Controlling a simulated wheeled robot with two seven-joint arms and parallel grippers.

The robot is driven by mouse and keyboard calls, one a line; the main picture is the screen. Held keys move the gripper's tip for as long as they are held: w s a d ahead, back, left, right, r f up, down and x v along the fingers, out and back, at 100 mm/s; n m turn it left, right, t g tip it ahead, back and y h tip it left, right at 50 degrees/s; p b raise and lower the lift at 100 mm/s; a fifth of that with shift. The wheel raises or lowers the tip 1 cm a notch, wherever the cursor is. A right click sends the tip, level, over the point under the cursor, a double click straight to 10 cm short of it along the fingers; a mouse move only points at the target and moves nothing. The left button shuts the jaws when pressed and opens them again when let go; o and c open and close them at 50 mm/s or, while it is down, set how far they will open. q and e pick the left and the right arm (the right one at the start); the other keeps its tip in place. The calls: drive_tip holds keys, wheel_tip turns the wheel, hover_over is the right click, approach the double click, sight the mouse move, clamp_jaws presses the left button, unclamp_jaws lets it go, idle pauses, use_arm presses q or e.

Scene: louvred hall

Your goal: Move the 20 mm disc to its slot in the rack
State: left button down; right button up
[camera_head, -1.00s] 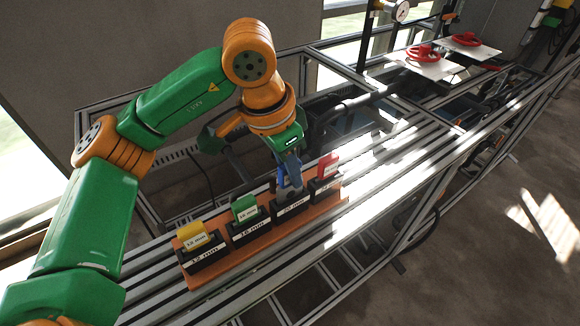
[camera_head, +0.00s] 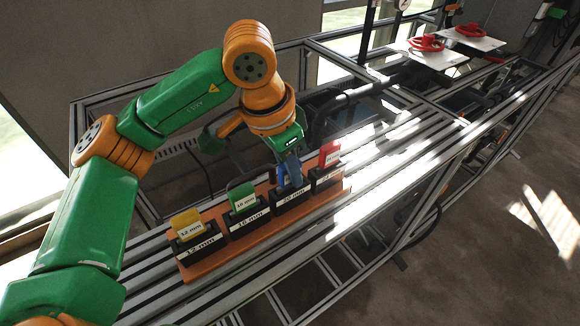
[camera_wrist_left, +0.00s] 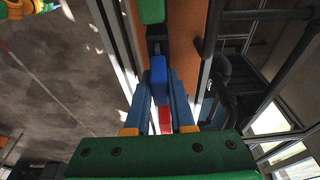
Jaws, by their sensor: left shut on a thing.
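The orange rack (camera_head: 262,239) lies on the rail bench, with black labelled slots in a row. My left gripper (camera_head: 291,178) is shut on a blue disc (camera_head: 281,174) over the 20 mm slot (camera_head: 292,198). In the left wrist view the blue disc (camera_wrist_left: 159,80) is between the two blue fingers of the gripper (camera_wrist_left: 159,98). Its lower edge is hidden, so I cannot tell how deep it sits. My right gripper is not in view.
A yellow 12 mm piece (camera_head: 188,224) and a green 16 mm piece (camera_head: 242,197) stand in the slots to the left. A red piece (camera_head: 329,155) stands close on the right. Red handwheels (camera_head: 427,43) are farther back. Bare rails lie right of the rack.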

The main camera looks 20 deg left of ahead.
use_arm(q)
drive_tip(key=c, duration=0.7)
unclamp_jaws()
drive_tip(key=p+v, duration=0.4)
drive_tip(key=v, duration=0.1)
drive_tip(key=p+v, duration=0.2)
drive_tip(key=shift+w+d+r, duration=0.25)
drive_tip(key=shift+w+r, duration=0.05)
drive_tip(key=shift+f, duration=0.15)
